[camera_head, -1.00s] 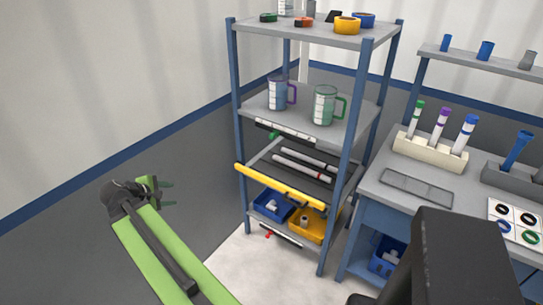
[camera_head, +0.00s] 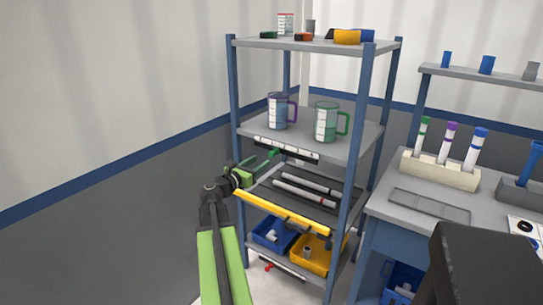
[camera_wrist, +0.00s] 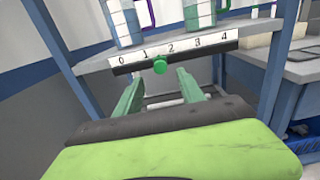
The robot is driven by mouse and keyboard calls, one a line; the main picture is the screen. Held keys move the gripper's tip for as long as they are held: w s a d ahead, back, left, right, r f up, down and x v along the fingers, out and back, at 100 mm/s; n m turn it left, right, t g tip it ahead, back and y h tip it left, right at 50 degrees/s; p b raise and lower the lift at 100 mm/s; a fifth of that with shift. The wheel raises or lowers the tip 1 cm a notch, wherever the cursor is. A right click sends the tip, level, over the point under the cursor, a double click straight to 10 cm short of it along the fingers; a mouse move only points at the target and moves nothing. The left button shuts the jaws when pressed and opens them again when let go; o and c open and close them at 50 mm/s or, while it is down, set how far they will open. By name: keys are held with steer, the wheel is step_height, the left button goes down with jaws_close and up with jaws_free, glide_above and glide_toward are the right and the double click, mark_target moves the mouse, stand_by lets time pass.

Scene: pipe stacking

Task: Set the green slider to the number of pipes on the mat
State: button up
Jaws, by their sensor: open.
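The number strip (camera_wrist: 171,50), marked 0 to 4, runs along a shelf's front edge; it also shows in the head view (camera_head: 287,151). Its green slider knob (camera_wrist: 160,67) sits below the strip, between 1 and 2 as seen from the wrist. My gripper (camera_wrist: 158,79) is open and empty, its green fingers pointing at the knob, one to each side; I see no contact. In the head view my gripper (camera_head: 259,161) is at the shelf's left front. Two pale pipes, one farther back (camera_head: 312,184) and one nearer (camera_head: 305,195), lie on the dark mat (camera_head: 268,190) below.
A yellow bar (camera_head: 283,212) runs along the mat shelf's front. A purple-handled mug (camera_head: 278,112) and a green-handled mug (camera_head: 327,122) stand above the strip. A blue shelf post (camera_head: 352,190) rises at the right. Blue (camera_head: 258,233) and yellow (camera_head: 318,262) bins sit below.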

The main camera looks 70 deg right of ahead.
mark_target(270, 155)
steer(key=x, duration=0.9)
steer(key=shift+d, duration=0.1)
jaws_close()
stand_by(1.0)
